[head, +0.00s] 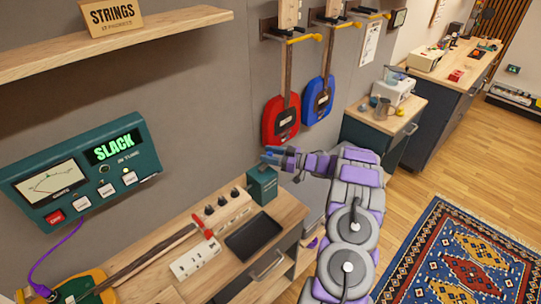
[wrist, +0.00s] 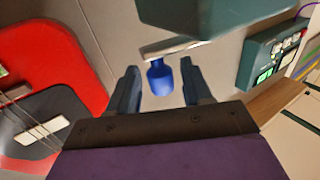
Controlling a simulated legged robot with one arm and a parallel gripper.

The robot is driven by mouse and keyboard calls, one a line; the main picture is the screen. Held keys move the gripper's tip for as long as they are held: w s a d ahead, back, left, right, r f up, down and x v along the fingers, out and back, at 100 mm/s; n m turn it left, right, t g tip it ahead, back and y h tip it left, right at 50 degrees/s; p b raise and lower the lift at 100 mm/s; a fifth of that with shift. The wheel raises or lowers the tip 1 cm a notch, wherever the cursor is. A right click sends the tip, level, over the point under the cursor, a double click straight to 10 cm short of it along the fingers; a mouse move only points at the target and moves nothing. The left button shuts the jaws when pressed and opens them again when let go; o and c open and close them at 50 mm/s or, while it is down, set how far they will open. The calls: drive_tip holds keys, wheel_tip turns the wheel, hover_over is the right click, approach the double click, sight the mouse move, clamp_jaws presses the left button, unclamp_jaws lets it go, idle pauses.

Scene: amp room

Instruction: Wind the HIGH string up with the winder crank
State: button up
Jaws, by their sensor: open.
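The winder is a teal box (head: 262,188) at the back of the workbench. In the wrist view its teal body (wrist: 205,25) carries a metal crank arm (wrist: 172,48) with a blue knob (wrist: 160,78). My gripper (head: 271,158) is just above the box in the head view. In the wrist view my gripper (wrist: 162,85) is open, with the blue knob between its two fingers and visible gaps beside it. The wall tuner (head: 85,170) reads SLACK. A yellow instrument (head: 82,287) lies at the bench's left end, with its neck pointing towards the winder; its strings are too small to tell apart.
Red (head: 281,120) and blue (head: 318,100) instruments hang on the wall behind my gripper.

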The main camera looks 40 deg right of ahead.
drive_tip(key=shift+c, duration=0.2)
clamp_jaws()
